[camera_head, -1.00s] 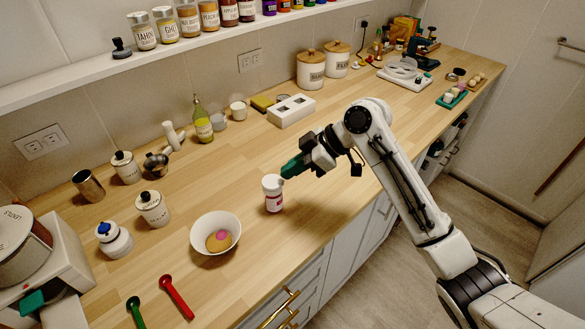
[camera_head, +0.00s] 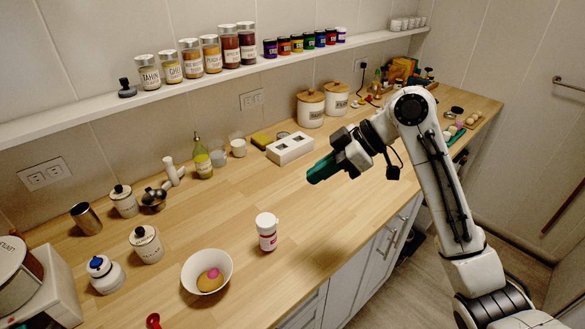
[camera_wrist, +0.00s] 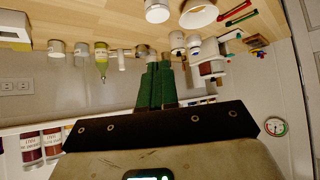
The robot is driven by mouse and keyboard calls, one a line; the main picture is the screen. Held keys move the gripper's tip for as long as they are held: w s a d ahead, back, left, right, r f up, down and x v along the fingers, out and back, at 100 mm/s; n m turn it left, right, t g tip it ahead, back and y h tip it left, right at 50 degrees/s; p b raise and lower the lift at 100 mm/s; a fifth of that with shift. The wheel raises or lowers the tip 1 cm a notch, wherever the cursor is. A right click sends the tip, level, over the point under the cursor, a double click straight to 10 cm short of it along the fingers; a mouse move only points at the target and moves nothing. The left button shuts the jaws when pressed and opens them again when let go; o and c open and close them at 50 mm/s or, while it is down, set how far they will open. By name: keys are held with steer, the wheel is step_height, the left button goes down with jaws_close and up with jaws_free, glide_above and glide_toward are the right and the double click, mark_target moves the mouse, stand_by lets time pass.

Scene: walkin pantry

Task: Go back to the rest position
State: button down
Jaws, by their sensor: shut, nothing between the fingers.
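My gripper (camera_head: 325,169) hangs in the air above the wooden counter (camera_head: 330,215), right of the middle of the head view. Its green fingers are together with nothing between them. In the wrist view the closed green fingers (camera_wrist: 157,86) point toward the far end of the counter. A white bottle with a red label (camera_head: 267,232) stands upright on the counter, left of and below the gripper, apart from it.
A white bowl (camera_head: 206,271) holding a yellow and a pink item stands near the front edge. A white box (camera_head: 290,147) and two lidded canisters (camera_head: 310,108) stand behind the gripper. A shelf of jars (camera_head: 201,76) runs along the wall.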

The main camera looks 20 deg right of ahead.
steer(key=s+a+f+m+h, duration=0.1)
steer(key=s+a+f+m, duration=0.2)
steer(key=f, duration=0.4)
steer(key=s+a+f+m+h, duration=0.1)
steer(key=s+f+m, duration=0.1)
steer(key=s+f, duration=0.35)
steer(key=s+a+f+m, duration=0.3)
steer(key=s+f, duration=0.1)
steer(key=f, duration=0.3)
steer(key=s+d+f+m+g+h, duration=0.1)
steer(key=s+d+f+m+h, duration=0.1)
steer(key=s, duration=0.9)
steer(key=s+d+f+m+g+h, duration=0.2)
steer(key=s+d+f, duration=0.5)
steer(key=s, duration=0.5)
steer(key=m+h, duration=0.1)
steer(key=h, duration=0.1)
steer(key=shift+f+h, duration=0.15)
steer(key=shift+h, duration=0.15)
